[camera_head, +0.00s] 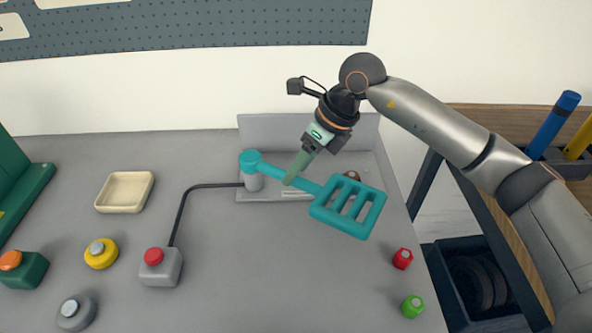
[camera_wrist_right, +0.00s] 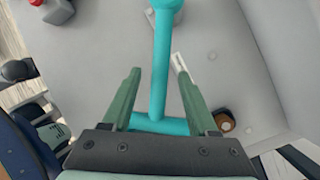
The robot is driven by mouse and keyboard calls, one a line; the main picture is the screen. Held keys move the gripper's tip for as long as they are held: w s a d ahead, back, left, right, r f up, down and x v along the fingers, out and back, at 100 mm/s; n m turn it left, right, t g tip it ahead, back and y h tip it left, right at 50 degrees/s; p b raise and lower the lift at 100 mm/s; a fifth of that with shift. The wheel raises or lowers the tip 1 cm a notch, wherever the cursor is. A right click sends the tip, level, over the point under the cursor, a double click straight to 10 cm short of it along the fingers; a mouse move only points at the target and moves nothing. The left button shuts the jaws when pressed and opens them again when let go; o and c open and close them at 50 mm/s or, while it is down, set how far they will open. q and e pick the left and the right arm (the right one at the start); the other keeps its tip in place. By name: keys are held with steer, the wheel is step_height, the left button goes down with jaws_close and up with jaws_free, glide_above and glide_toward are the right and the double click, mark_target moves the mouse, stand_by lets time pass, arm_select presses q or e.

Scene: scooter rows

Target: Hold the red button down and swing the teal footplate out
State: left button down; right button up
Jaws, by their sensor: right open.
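The teal footplate (camera_head: 348,207) is a slotted paddle on a bar. The bar runs from a teal pivot cap (camera_head: 251,159) on a grey post out to the right. The red button (camera_head: 153,256) sits on top of a grey box (camera_head: 161,269), joined by a black cable to the base; nothing touches it. My right gripper (camera_head: 292,180) is at the bar, between pivot and paddle. In the right wrist view, its open green fingers (camera_wrist_right: 155,95) stand either side of the teal bar (camera_wrist_right: 162,65), with gaps on both sides. My left gripper is not in view.
A yellow round button (camera_head: 101,253), a grey knob (camera_head: 76,312) and a green box with an orange button (camera_head: 24,268) stand left. A cream tray (camera_head: 125,192) lies behind. Red (camera_head: 402,259) and green (camera_head: 413,306) pieces lie right. The front middle is clear.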

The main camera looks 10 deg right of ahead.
steer(key=shift+x, duration=0.75)
steer(key=shift+c, duration=0.3)
jaws_close()
stand_by(0.6)
